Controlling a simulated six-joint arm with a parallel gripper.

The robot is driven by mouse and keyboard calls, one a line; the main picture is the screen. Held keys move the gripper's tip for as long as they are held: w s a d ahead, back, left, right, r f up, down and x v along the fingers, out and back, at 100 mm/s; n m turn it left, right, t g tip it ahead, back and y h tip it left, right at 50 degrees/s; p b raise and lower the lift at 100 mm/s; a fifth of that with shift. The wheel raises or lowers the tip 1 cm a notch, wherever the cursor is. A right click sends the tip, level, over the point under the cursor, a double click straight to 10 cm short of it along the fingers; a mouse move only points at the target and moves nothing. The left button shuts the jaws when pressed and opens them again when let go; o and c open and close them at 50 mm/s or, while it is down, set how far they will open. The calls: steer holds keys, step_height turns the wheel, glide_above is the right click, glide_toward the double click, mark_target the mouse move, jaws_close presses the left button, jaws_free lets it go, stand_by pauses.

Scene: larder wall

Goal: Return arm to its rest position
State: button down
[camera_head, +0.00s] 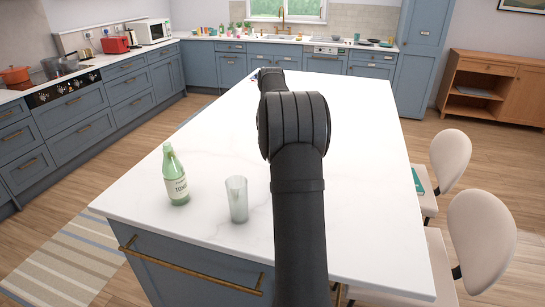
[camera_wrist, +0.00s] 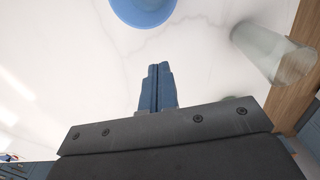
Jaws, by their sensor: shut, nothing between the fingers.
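My arm (camera_head: 298,200) reaches out over the white island and hides my gripper in the head view. In the wrist view my gripper (camera_wrist: 157,68) shows its two blue fingers pressed together, with nothing between them. The fingertips point over the white marble surface, apart from the things on it. Their height above the surface is hard to tell.
The island top (camera_head: 225,150) bears a green tonic bottle (camera_head: 175,175) and a clear glass (camera_head: 237,199), left of my arm. The wrist view shows a blue round object (camera_wrist: 145,10), cut off, and a glass (camera_wrist: 272,52). Chairs (camera_head: 481,235) stand at right.

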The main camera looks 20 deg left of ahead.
steer(key=shift+r, duration=0.75)
step_height(320, 180, down, 10)
steer(key=shift+r, duration=0.1)
steer(key=shift+d, duration=1.65)
